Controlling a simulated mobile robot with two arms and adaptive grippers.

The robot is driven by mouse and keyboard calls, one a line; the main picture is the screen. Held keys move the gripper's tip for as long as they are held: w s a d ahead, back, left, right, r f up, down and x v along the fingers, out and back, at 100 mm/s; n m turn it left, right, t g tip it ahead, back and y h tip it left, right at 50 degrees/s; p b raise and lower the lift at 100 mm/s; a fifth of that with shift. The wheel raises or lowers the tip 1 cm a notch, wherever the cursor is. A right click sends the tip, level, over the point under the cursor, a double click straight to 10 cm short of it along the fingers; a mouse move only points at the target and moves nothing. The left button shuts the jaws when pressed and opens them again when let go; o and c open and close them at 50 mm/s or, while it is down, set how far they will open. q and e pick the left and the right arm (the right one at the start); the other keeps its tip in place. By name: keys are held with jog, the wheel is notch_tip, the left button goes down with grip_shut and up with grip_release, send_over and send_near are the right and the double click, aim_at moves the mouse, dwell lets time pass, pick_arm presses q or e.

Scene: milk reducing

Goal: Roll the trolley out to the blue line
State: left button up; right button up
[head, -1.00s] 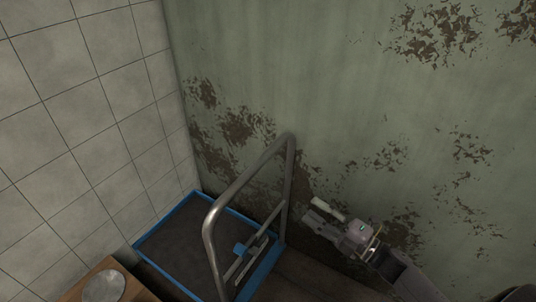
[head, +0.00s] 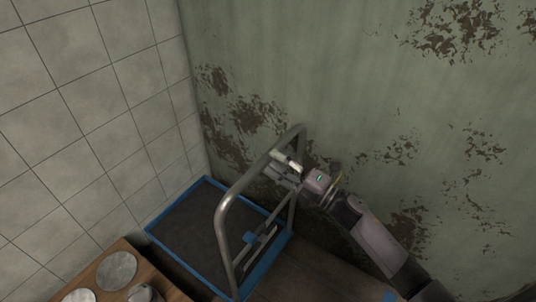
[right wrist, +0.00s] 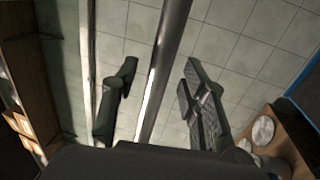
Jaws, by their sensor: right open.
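The trolley has a dark deck with a blue rim (head: 180,209) and a grey tubular handle (head: 222,216). It stands in the corner between the tiled wall and the green wall. My right gripper (head: 284,163) is at the upper part of the handle. In the right wrist view, the handle bar (right wrist: 162,70) runs between the two open fingers of my right gripper (right wrist: 155,100), with gaps on both sides. The fingers do not appear closed on it. My left gripper is not in view. No blue line shows apart from the trolley's rim.
A wooden surface with round metal lids (head: 115,271) stands at the lower left, close to the trolley. The tiled wall (head: 90,120) and the peeling green wall (head: 330,80) bound the corner. Brown floor (head: 318,268) shows right of the trolley.

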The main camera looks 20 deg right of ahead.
jog(key=shift+x, duration=1.5)
grip_shut()
